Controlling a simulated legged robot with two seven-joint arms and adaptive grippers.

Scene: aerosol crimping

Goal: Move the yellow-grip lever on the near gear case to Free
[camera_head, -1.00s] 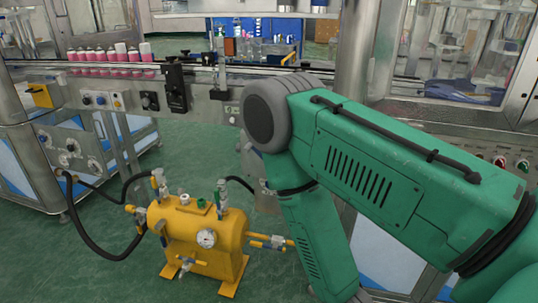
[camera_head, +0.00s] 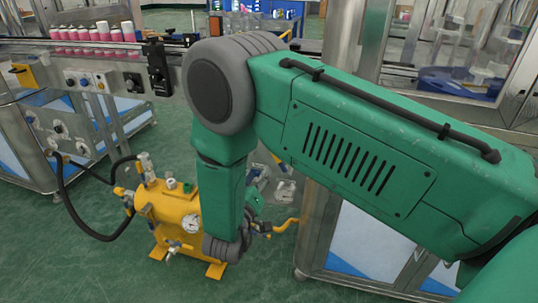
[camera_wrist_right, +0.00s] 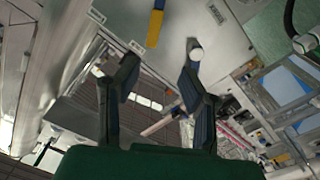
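My right gripper (camera_wrist_right: 160,70) is open in the right wrist view, its two dark fingers apart with nothing held between them. Beyond the fingers, a bar with a yellow grip (camera_wrist_right: 154,28) and a blue upper end stands against a grey panel. It may be the task's lever, and it is apart from the fingers. A rod with a white round end (camera_wrist_right: 196,53) shows beside the right-hand finger. In the head view my right arm hides much of the middle, and the gripper there is hard to make out. My left gripper is out of view. I cannot read a Free mark.
A yellow tank (camera_head: 176,213) with a gauge and hoses stands on the green floor, partly behind my right forearm. A conveyor with pink-and-white cans (camera_head: 97,35) runs behind it. A steel-framed cabinet (camera_head: 365,240) stands at the right.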

